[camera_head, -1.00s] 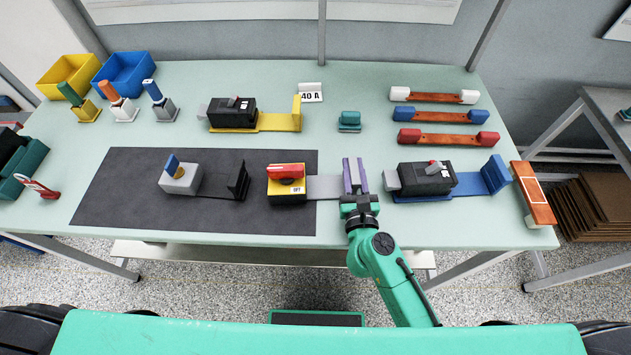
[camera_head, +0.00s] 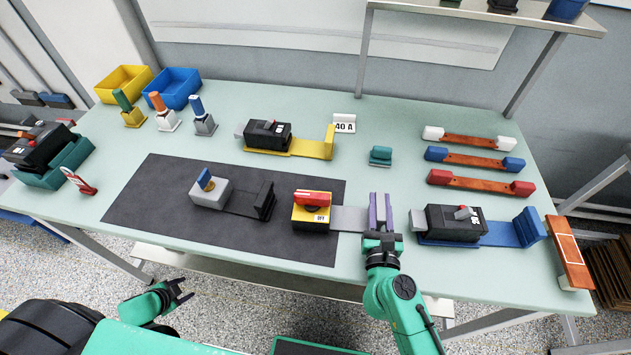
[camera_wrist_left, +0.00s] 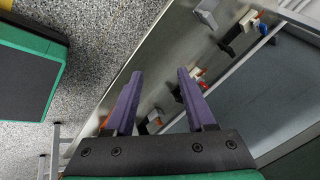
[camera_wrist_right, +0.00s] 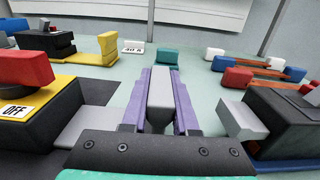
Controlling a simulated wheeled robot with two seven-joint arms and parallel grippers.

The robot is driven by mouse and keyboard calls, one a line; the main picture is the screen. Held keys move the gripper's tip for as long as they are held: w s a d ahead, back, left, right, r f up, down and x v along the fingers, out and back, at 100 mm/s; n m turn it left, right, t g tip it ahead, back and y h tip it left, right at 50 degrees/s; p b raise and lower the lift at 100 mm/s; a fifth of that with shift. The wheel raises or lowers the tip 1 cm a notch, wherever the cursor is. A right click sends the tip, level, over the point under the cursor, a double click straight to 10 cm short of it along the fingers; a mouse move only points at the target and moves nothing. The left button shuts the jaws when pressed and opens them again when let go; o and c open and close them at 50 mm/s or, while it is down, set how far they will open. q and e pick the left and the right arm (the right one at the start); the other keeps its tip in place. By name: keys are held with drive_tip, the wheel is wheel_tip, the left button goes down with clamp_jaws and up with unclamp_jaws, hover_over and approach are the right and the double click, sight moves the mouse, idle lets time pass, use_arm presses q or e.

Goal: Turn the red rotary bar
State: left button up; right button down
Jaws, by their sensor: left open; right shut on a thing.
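The red rotary bar (camera_head: 312,197) sits on top of a yellow and black switch block (camera_head: 310,224) at the front middle of the table; a label by it reads OFF. It also shows at the left edge of the right wrist view (camera_wrist_right: 22,70). A grey plate (camera_head: 348,219) extends right from the block. My right gripper (camera_head: 380,212) is shut on a grey upright piece (camera_wrist_right: 160,95) at the plate's right end, apart from the bar. My left gripper (camera_head: 183,292) is open and empty, in front of and below the table edge, away from the bar.
The block stands at the right edge of a dark mat (camera_head: 150,205). A grey block with a blue lever (camera_head: 206,181) is left of it, a black breaker on a blue base (camera_head: 456,222) right of my right gripper. A yellow-based breaker (camera_head: 268,134) is behind.

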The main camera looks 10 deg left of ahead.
use_arm(q)
wheel_tip(320, 180, up, 7)
drive_tip(key=w+m+h, duration=0.3)
drive_tip(key=m, duration=0.2)
drive_tip(key=s+d+r+m+g+h, duration=0.4)
drive_tip(key=s+d+r+m+g, duration=0.15)
drive_tip(key=d+r, duration=0.55)
drive_tip(key=w+d+r+g+h, duration=0.2)
drive_tip(key=d+r+h, duration=0.1)
drive_tip(key=d+r, duration=0.4)
wheel_tip(320, 180, up, 21)
drive_tip(key=m+t+y, duration=0.2)
drive_tip(key=m+y, duration=0.7)
drive_tip(key=m, duration=2.5)
hover_over(313, 195)
wheel_tip(313, 195, down, 12)
drive_tip(key=shift+r, duration=0.1)
clamp_jaws()
